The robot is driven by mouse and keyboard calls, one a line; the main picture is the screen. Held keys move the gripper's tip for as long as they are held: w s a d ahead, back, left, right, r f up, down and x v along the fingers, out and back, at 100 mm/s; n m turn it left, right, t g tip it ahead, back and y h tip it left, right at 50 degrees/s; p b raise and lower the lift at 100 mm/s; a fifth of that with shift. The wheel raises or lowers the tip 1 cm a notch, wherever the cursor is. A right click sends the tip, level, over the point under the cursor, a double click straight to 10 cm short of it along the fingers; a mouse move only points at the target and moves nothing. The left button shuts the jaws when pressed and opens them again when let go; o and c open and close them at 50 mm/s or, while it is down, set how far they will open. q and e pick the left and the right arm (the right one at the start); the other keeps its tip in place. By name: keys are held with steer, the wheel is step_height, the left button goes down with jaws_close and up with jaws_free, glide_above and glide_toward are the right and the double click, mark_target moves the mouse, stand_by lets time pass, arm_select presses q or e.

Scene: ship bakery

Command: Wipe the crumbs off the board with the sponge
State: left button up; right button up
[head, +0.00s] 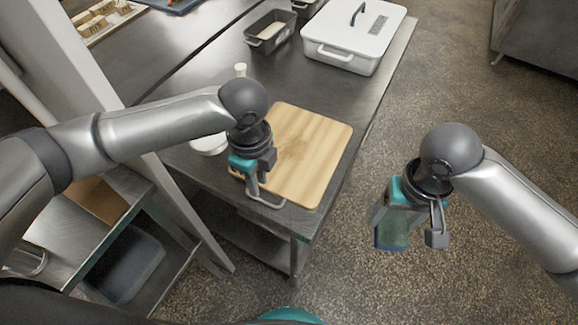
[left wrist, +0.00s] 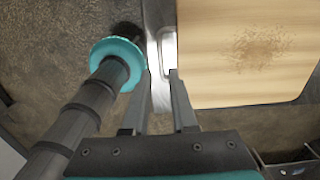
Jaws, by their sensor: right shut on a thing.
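The light wooden board (head: 318,170) lies on the steel table, near its front right corner. A patch of brown crumbs (head: 292,150) is spread around the board's middle; the crumbs also show in the left wrist view (left wrist: 258,48). My left gripper (head: 264,200) is above the board's near left edge, its two fingers apart with nothing seen held between them. In the left wrist view its fingertips (left wrist: 161,73) are beside the board's edge. My right gripper (head: 412,236) is shut on a blue-green block, seemingly the sponge (head: 391,236), out over the floor right of the table. The fingers partly hide it.
A white lidded container (head: 340,52) and a dark loaf tin (head: 268,40) stand farther back on the table (head: 215,80). A white round dish (head: 208,146) and a small pale-topped item (head: 240,70) are left of the board, partly behind my left arm. Open floor lies to the right.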

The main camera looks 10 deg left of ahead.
mark_target(261, 201)
arm_select(q)
step_height(261, 201, down, 7)
steer(key=shift+r+b, duration=0.1)
steer(key=shift+b, duration=0.5)
arm_select(e)
steer(key=shift+f, duration=0.75)
arm_select(q)
steer(key=shift+c, duration=0.4)
jaws_close()
steer(key=shift+o, duration=2)
jaws_free()
